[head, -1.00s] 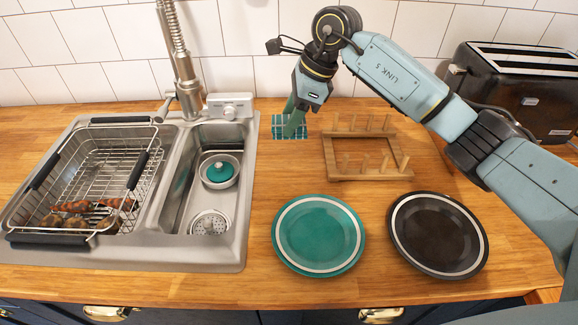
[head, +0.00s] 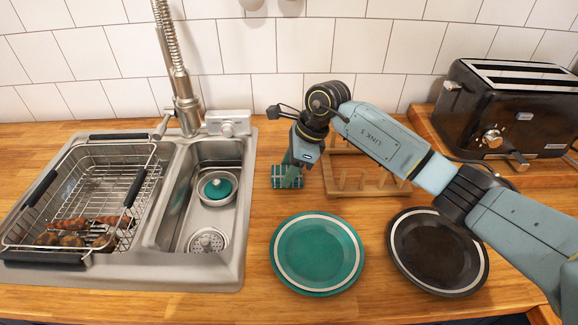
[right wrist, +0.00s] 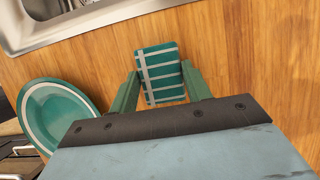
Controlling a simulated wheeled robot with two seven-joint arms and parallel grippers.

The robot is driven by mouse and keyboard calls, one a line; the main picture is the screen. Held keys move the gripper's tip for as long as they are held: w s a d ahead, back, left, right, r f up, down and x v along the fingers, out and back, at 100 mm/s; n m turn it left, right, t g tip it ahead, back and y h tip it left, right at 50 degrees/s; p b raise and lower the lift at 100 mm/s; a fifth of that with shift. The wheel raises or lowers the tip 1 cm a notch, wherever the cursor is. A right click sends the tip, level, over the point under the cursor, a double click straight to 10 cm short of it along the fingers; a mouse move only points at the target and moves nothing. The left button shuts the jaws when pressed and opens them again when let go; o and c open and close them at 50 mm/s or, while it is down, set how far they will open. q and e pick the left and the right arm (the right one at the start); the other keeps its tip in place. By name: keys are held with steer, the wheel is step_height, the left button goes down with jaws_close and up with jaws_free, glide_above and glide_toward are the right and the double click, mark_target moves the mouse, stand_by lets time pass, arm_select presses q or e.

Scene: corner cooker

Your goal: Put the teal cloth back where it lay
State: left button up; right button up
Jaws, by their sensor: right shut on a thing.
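The teal cloth (head: 279,176) is a small folded checked pad with pale stripes. It is between the sink and the wooden rack, behind the teal plate. My right gripper (head: 290,179) points down and is shut on it. In the right wrist view the cloth (right wrist: 162,76) sits between the two green fingers (right wrist: 162,88), with wood counter behind it. It looks at or very near the counter; I cannot tell whether it touches. My left gripper is not in view.
A teal plate (head: 318,254) and a black plate (head: 438,252) lie in front. The wooden rack (head: 352,185) stands just right of the cloth, partly behind my arm. The sink (head: 243,215) is at left, a toaster (head: 505,115) at right. Counter between cloth and sink is clear.

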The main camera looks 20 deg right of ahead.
steer(key=shift+f, duration=0.1)
steer(key=o, duration=1)
steer(key=shift+o, duration=0.2)
steer(key=v, duration=1.2)
steer(key=shift+s, duration=0.1)
